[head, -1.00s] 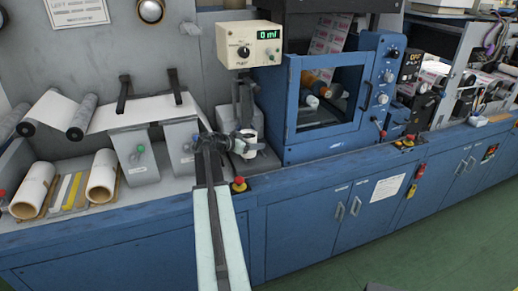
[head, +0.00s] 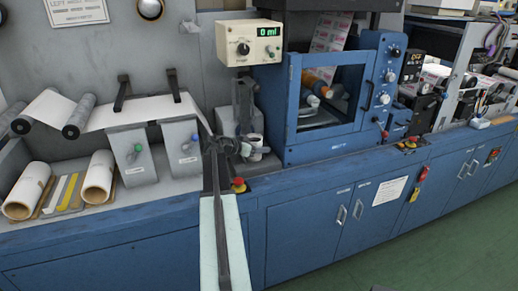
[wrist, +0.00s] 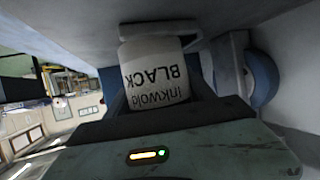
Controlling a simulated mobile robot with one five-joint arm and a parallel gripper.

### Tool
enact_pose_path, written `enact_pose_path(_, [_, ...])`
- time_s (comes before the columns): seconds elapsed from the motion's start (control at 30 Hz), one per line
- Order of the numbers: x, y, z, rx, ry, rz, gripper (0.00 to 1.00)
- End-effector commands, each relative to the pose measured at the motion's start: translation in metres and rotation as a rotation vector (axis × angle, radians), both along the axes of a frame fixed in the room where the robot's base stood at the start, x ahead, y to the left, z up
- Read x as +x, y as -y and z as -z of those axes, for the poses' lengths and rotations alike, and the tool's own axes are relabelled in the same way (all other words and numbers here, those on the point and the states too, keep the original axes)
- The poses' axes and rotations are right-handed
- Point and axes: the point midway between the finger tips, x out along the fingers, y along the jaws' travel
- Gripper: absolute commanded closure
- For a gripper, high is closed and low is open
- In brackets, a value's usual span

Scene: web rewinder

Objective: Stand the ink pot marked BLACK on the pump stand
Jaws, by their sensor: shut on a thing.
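The ink pot (wrist: 158,75) is white with a pale lid and is marked "Inkwold BLACK". Its lettering is upside down in the wrist view. My gripper (wrist: 160,100) is shut on the pot. In the head view my gripper (head: 238,148) reaches out to the pump stand (head: 228,128), a grey unit below the display box. The pot (head: 254,144) is small there, upright, at the right of the gripper and close over the stand's base. I cannot tell whether its bottom touches the base.
The cream display box (head: 248,44) reading "0 ml" hangs above. A blue cabinet (head: 335,100) with a window stands to the right. Two grey boxes with knobs (head: 133,155) stand to the left. A red-topped button (head: 238,185) sits at the bench front, near my arm.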

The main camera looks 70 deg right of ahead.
Motion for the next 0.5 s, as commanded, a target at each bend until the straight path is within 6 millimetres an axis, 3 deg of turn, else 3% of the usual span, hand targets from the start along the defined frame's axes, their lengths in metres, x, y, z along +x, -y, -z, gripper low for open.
enact_pose_path(0.03, [-0.0003, 0.0001, 0.0033, -0.001, 0.0, 0.0, 0.97])
enact_pose_path(0.07, [-0.0003, 0.0001, 0.0025, 0.0, 0.0, 0.0, 0.32])
enact_pose_path(0.1, [-0.0004, 0.0001, 0.0018, 0.0, 0.0, 0.001, 0.21])
enact_pose_path(0.13, [-0.0004, 0.0001, 0.0017, 0.0, 0.0, 0.001, 0.16])
enact_pose_path(0.5, [-0.0008, -0.0002, -0.0051, 0.0, 0.0, 0.001, 0.16])
